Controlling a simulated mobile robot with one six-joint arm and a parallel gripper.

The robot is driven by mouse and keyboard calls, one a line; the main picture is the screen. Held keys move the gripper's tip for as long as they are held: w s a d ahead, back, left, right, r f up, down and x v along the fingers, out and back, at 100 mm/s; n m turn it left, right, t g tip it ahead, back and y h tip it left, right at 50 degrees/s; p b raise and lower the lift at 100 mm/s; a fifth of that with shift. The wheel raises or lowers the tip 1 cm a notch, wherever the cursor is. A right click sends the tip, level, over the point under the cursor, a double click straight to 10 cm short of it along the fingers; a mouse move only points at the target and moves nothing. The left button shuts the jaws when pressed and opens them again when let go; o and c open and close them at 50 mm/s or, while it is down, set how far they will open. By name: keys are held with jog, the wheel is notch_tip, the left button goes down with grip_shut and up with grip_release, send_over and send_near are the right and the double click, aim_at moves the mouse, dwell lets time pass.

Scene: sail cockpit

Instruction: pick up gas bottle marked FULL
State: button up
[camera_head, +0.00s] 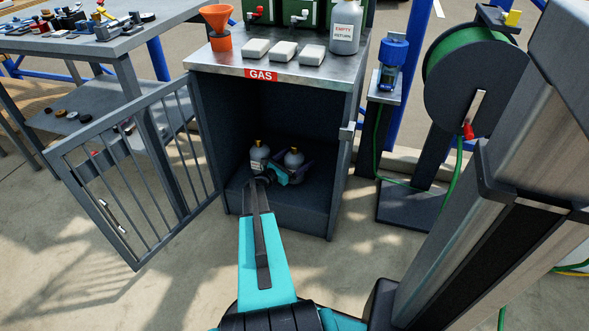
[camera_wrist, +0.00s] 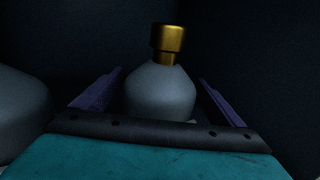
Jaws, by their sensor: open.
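Two grey gas bottles with brass tops stand inside the open cabinet. The left bottle (camera_head: 258,152) carries a pale label too small to read; its rounded shoulder shows at the left edge of the wrist view (camera_wrist: 22,108). The right bottle (camera_head: 294,157) stands upright in the middle of the wrist view (camera_wrist: 160,95), with no marking visible there. My gripper (camera_wrist: 160,80) is open, with one purple finger on each side of the right bottle. Its lower part is hidden behind my gripper's body, and I cannot tell whether the fingers touch it.
The cabinet marked GAS (camera_head: 335,160) encloses my gripper with dark walls. Its barred door (camera_head: 140,170) hangs open to the left. On the top stand an orange funnel (camera_head: 217,30), white blocks and a bottle marked EMPTY RETURN (camera_head: 345,38). A hose reel (camera_head: 470,75) stands right.

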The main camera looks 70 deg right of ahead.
jog(key=shift+x, duration=1.15)
jog(key=shift+r, duration=0.1)
jog(key=c, duration=1.8)
jog(key=shift+r, duration=0.1)
jog(key=shift+c, duration=0.2)
jog(key=shift+r+p, duration=0.35)
jog(key=shift+r, duration=0.45)
notch_tip(320, 180, up, 2)
jog(key=shift+r+p, duration=0.15)
jog(key=shift+p, duration=0.4)
jog(key=s+a+p, duration=0.2)
jog(key=a+p, duration=0.1)
jog(key=a, duration=1.2)
jog(key=shift+s+a+r, duration=0.4)
jog(key=shift+r, duration=0.05)
